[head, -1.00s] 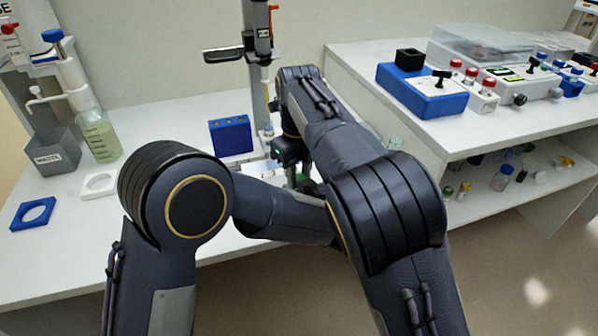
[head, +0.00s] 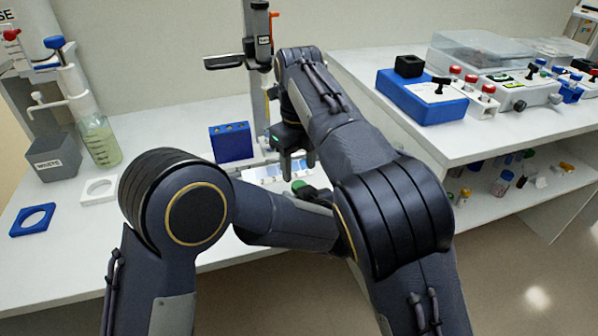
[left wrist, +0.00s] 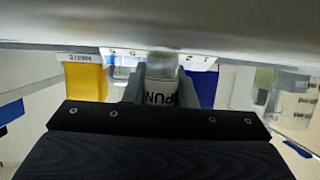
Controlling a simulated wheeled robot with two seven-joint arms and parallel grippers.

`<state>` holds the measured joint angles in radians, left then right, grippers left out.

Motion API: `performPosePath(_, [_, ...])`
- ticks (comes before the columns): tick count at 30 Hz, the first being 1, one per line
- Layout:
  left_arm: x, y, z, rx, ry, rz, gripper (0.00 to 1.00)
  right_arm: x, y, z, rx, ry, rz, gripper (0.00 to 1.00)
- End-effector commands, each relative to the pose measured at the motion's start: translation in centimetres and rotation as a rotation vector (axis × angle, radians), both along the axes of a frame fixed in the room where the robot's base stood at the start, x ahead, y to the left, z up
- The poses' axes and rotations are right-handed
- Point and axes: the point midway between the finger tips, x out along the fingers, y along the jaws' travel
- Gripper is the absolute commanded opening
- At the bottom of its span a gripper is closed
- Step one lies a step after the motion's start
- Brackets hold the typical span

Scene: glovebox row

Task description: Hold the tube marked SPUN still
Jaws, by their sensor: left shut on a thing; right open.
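In the head view my left gripper (head: 305,187) is low over the bench, partly hidden by my right arm, and I cannot make out the tube there. My right gripper (head: 298,166) points down just above my left gripper, open, with nothing seen between its fingers.
A blue rack (head: 232,142) stands behind on the bench, beside an upright stand (head: 257,70). A side bench (head: 500,125) holds boxes.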

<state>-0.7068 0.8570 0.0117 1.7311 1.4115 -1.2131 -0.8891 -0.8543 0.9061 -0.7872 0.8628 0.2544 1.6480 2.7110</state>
Motion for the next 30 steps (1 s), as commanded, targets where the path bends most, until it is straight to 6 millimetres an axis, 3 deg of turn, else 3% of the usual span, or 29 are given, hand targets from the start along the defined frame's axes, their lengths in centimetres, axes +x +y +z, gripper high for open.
performPosePath(6, [0.0, 0.0, 0.0, 0.0, 0.0, 0.0, 0.0, 0.0, 0.0, 0.1, 0.0, 0.0, 0.0, 0.5])
performPosePath(7, [0.0, 0.0, 0.0, 0.0, 0.0, 0.0, 0.28, 0.0, 0.0, 0.1, 0.0, 0.0, 0.0, 0.5])
performPosePath(12, [0.0, 0.0, 0.0, 0.0, 0.0, 0.0, 0.49, 0.0, 0.0, 0.1, 0.0, 0.0, 0.0, 0.5])
performPosePath(22, [-0.3, -0.2, 0.3, 0.0, 0.0, -0.001, 0.49, 0.0, 0.0, 0.2, 0.0, 0.0, 0.0, 0.5])
performPosePath(30, [-3.9, -1.9, 2.0, -0.001, 0.0, -0.003, 0.49, 0.0, 0.0, 1.2, 0.0, 0.0, 0.0, 0.5])
